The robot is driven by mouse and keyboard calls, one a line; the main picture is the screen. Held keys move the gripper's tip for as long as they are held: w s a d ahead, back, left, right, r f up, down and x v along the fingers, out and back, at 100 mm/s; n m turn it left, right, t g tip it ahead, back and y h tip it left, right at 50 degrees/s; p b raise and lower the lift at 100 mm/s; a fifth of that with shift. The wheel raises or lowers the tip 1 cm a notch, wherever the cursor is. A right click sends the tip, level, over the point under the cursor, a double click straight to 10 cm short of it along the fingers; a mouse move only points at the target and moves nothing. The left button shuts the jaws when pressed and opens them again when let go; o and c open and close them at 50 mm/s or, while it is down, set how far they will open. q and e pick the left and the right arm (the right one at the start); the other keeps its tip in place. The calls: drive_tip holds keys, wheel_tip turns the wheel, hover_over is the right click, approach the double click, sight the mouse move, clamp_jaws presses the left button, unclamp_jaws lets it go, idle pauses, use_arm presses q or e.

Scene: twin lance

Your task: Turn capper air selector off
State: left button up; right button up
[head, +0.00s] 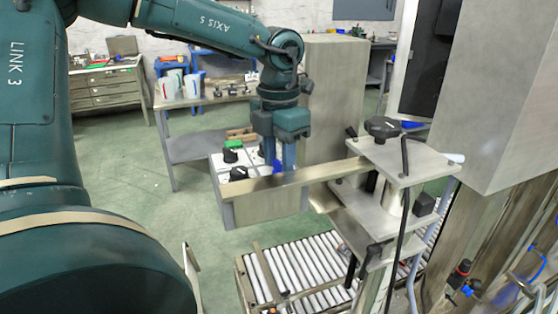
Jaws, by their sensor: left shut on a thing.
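A white-topped control box (220,165) stands in the middle of the head view, partly behind a metal rail. Two black selector knobs show on it, one farther back (230,155) and one nearer (238,173). My left gripper (281,168) points straight down at the right part of the box, beside the black knobs. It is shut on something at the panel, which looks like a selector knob. The fingers and the rail hide most of it, so I cannot read its position or label. My right gripper is not in view.
The metal rail (285,182) runs in front of the box to a capper stand with a black hand knob (382,128). A roller conveyor (300,270) lies below. A tall metal cabinet (335,100) stands behind my gripper. Green floor is open at left.

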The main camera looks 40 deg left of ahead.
use_arm(q)
drive_tip(key=shift+m+b, duration=0.3)
drive_tip(key=shift+m, duration=0.6)
drive_tip(key=shift+w+m, duration=0.1)
drive_tip(key=shift+m, duration=0.8)
drive_tip(key=shift+m+b, duration=0.4)
drive_tip(key=shift+m, duration=0.5)
drive_tip(key=shift+a+m, duration=0.15)
drive_tip(key=shift+m, duration=1.95)
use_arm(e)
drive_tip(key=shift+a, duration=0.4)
use_arm(q)
drive_tip(key=shift+r, duration=0.1)
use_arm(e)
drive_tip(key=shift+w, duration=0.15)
use_arm(q)
drive_tip(key=o, duration=0.7)
